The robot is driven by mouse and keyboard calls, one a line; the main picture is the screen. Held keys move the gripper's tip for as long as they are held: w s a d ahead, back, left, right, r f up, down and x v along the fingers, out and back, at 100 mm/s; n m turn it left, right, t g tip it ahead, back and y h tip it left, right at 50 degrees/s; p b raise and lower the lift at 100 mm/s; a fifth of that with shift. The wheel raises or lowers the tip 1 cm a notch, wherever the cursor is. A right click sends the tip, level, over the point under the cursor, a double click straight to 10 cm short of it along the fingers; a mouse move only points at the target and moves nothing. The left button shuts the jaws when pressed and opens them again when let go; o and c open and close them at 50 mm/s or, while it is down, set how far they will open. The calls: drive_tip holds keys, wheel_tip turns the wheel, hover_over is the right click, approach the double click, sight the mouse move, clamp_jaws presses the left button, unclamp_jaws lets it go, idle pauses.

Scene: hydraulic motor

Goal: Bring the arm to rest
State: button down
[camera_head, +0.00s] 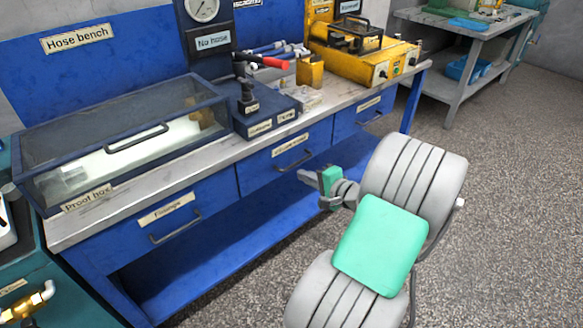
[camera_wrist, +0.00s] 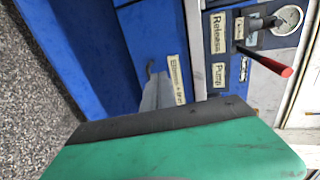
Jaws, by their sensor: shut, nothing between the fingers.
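My gripper (camera_head: 306,175) is in front of the blue hose bench (camera_head: 165,205), at the height of its drawers and apart from them in the head view. Its fingers point left toward the bench and look closed, with nothing held. My arm is folded at the lower right of the head view, with grey links and a green cover. In the wrist view the green gripper body fills the bottom, and the grey fingers (camera_wrist: 158,92) show beyond its dark edge. The wrist view looks at the blue drawer fronts and the pump block.
The bench top carries a clear-lidded proof box (camera_head: 120,140), a pump with a red-handled lever (camera_head: 262,62) and a yellow machine (camera_head: 365,60). Drawer handles (camera_head: 295,158) stick out toward my gripper. A grey table (camera_head: 470,30) stands at the back right. Speckled floor right of my arm is clear.

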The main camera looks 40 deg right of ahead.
drive_tip(key=w+a+r+n+g+y+p, duration=0.1)
drive_tip(key=a+r+n+g+p, duration=0.35)
drive_tip(key=a, duration=0.55)
drive_tip(key=w+a+r+n+g+y+p, duration=0.1)
drive_tip(key=a+r+n+g+y+p, duration=0.15)
drive_tip(key=a+r+n+p, duration=0.55)
drive_tip(key=s+a+r+n+g+h+p, duration=0.4)
drive_tip(key=s+a+r+n+p, duration=0.1)
drive_tip(key=s+a+r, duration=0.5)
drive_tip(key=s+a+p, duration=0.1)
drive_tip(key=s+a, duration=0.1)
drive_tip(key=shift+s+a+p, duration=0.2)
drive_tip(key=shift+a+p, duration=0.1)
